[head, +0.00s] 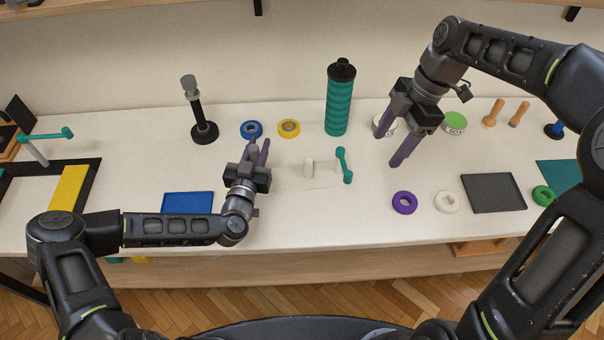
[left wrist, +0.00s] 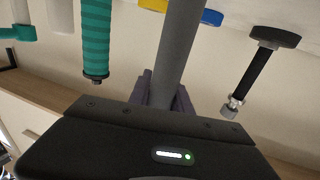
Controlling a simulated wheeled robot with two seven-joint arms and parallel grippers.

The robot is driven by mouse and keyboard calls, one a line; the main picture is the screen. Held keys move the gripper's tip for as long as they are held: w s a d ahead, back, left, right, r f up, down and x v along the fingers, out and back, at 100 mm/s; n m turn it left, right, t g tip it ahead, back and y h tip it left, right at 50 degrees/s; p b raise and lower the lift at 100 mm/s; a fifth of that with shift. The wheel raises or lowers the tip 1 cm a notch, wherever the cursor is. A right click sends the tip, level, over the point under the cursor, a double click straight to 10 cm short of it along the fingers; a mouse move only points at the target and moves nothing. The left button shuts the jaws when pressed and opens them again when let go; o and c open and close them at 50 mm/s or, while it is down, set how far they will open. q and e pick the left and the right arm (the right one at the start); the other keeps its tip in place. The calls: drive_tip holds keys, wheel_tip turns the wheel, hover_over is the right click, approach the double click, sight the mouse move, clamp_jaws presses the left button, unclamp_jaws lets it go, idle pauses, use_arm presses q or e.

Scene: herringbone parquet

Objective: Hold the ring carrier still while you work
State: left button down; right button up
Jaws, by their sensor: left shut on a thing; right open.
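The ring carrier appears to be the pale piece in the middle of the table, with a white peg (head: 309,167) and a teal-topped handle (head: 343,165) at its right end. Its pale base barely stands out from the table. My left gripper (head: 257,150) is at its left end, shut on a grey post (left wrist: 178,45), which shows large in the left wrist view. Purple rings: one purple ring (head: 404,203) and a white ring (head: 447,201) lie to the right. A blue ring (head: 251,129) and a yellow ring (head: 289,128) lie behind. My right gripper (head: 392,148) is open and empty above the table.
A teal bottle (head: 339,104) and a black stand with a grey knob (head: 203,130) stand at the back. A blue tray (head: 187,202) and a dark tray (head: 493,193) lie nearer the front. A green-lidded tin (head: 454,122) and wooden pegs (head: 493,113) stand at right.

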use_arm(q)
drive_tip(key=shift+f, duration=0.15)
drive_tip(key=c, duration=1.1)
unclamp_jaws()
drive_tip(key=v, duration=1.2)
